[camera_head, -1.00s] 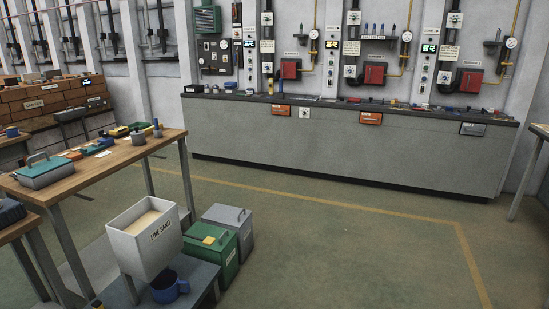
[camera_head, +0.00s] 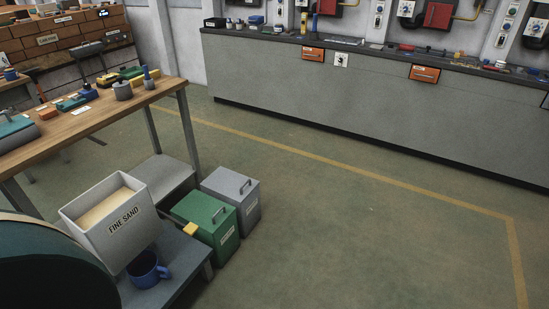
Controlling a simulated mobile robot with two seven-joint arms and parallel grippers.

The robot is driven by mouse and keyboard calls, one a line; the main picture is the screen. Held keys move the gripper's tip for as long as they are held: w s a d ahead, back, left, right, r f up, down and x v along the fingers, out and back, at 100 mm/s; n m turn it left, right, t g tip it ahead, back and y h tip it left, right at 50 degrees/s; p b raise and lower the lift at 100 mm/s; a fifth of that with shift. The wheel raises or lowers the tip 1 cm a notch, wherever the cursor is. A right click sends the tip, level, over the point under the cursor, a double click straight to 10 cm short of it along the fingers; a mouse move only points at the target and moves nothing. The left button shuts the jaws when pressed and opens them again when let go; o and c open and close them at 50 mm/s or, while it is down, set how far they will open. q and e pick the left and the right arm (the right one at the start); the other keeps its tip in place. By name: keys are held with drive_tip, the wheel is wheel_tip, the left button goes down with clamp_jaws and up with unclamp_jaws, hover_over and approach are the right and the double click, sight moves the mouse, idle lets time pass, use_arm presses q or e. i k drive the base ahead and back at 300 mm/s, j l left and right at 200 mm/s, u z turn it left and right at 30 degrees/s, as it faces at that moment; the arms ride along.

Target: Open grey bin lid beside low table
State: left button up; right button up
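The grey bin (camera_head: 233,194) stands on the floor at the centre-left of the head view. Its lid, with a dark handle on top, looks shut. A green bin (camera_head: 208,226) with a similar handle stands just in front and left of it. The low grey table (camera_head: 184,262) is left of the bins and holds a white hopper (camera_head: 112,217) marked FINE SAND. Neither of my grippers is in view.
A blue mug (camera_head: 146,271) sits under the hopper. A yellow-ended bar (camera_head: 190,229) juts from the hopper towards the green bin. A wooden workbench (camera_head: 72,119) stands behind on the left. The floor right of the bins is clear up to the long grey counter (camera_head: 340,108).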

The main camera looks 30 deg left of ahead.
sight(236, 186)
drive_tip(key=i+l+u, duration=0.1)
drive_tip(key=i+u, duration=0.3)
drive_tip(key=i, duration=0.2)
drive_tip(key=i+l+u, duration=0.25)
drive_tip(key=i+u, duration=0.2)
drive_tip(key=i+l+u, duration=0.85)
drive_tip(key=i+l, duration=0.15)
drive_tip(key=l, duration=0.2)
drive_tip(key=i+l+u, duration=0.1)
drive_tip(key=i+l, duration=0.75)
drive_tip(key=l, duration=0.15)
drive_tip(key=u, duration=0.05)
